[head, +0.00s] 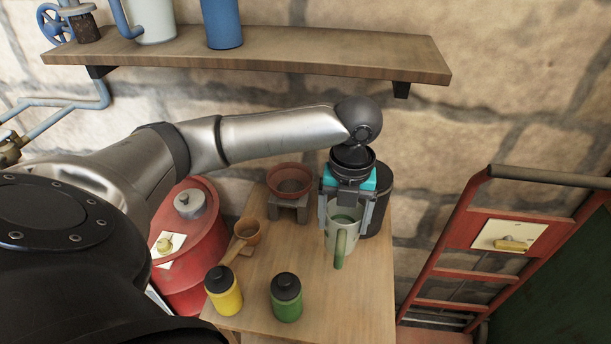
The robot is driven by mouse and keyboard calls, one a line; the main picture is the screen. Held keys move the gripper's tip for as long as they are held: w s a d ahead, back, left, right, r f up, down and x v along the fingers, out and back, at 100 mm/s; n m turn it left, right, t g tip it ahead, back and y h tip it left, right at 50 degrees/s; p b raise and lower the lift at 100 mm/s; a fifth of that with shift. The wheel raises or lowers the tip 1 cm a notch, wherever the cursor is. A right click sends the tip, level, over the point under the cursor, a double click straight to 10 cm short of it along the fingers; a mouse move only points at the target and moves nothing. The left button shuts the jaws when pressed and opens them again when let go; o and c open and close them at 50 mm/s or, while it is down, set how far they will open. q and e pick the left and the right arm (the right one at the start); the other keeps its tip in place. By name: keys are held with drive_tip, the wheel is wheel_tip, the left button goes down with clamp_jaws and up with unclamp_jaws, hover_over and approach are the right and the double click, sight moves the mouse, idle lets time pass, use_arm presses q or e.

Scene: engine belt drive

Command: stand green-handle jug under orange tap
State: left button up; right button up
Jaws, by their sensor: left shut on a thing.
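The pale jug with a green handle (340,245) is upright at the back right of the wooden table, its handle toward me. My left gripper (345,212) comes down from above and is shut on the jug, one finger on each side. I cannot tell whether the jug's base touches the table. I cannot make out a clearly orange tap. A small yellowish fitting (165,244) shows on a pale plate on the red drum, and another (509,243) on the red rack at right. My right gripper is not in view.
The wooden table (345,300) also bears a yellow jar (223,293), a green jar (287,300), a wooden ladle (248,233) and a reddish bowl (289,180) on a stand. A dark round container (378,200) stands close behind the jug.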

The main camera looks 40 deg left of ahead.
use_arm(q)
drive_tip(key=shift+a+f, duration=0.15)
drive_tip(key=shift+f, duration=0.5)
wheel_tip(320, 180, down, 8)
drive_tip(key=b, duration=0.3)
drive_tip(key=shift+f, duration=0.5)
drive_tip(key=o, duration=1.2)
drive_tip(key=shift+f, duration=0.1)
drive_tip(key=shift+o, duration=0.2)
